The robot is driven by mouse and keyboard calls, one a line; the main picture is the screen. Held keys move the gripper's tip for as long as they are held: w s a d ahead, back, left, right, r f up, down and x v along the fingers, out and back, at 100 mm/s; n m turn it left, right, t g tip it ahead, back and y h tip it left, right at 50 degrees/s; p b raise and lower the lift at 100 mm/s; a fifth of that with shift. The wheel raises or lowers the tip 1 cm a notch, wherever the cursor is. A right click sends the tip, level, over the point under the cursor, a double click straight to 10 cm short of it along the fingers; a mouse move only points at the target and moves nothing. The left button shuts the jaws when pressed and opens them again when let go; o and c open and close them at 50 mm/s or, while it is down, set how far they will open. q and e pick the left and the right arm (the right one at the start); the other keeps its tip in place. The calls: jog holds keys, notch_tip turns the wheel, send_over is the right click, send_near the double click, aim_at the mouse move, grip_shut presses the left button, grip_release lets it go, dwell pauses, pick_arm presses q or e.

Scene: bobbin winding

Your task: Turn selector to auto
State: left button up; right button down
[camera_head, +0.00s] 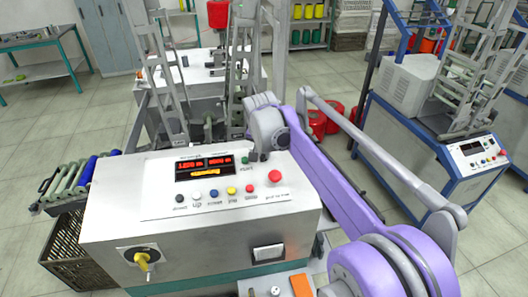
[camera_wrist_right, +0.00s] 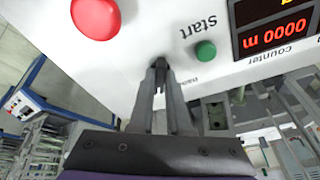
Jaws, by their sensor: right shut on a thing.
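The selector is a small dark knob (camera_wrist_right: 159,64) on the top panel of the white control box (camera_head: 215,215), between the green start button (camera_wrist_right: 205,50) and the large red button (camera_wrist_right: 96,16). My right gripper (camera_wrist_right: 159,85) is shut on the selector, with its two grey fingers close together and their tips at the panel. In the head view my right gripper (camera_head: 258,154) is at the panel's back right and mostly hides the selector. The label by the selector is partly covered, and its pointing direction cannot be read. My left gripper is not in view.
The panel has a red digital display (camera_head: 205,168) and a row of coloured buttons. The red button (camera_head: 275,176) stands close to my right gripper. A wire basket (camera_head: 72,250) stands at the left.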

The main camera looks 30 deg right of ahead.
jog(key=c, duration=0.9)
grip_release()
jog(key=v, duration=1.1)
jog(key=shift+p, duration=0.3)
jog(key=shift+a+f, duration=0.1)
jog(key=s+a+f+n+y, duration=0.1)
jog(key=s+a+f+n, duration=0.2)
jog(key=s+f, duration=0.4)
jog(key=s+a+f+n+t, duration=0.1)
jog(key=s+a+f+n, duration=0.2)
jog(key=s+a+f, duration=0.2)
jog(key=s+a+f+n+y, duration=0.1)
jog(key=s+a+f+n, duration=0.3)
jog(key=s+f, duration=0.6)
jog(key=shift+s+t+y, duration=0.3)
jog(key=shift+s+t, duration=0.1)
jog(key=shift+s, duration=0.55)
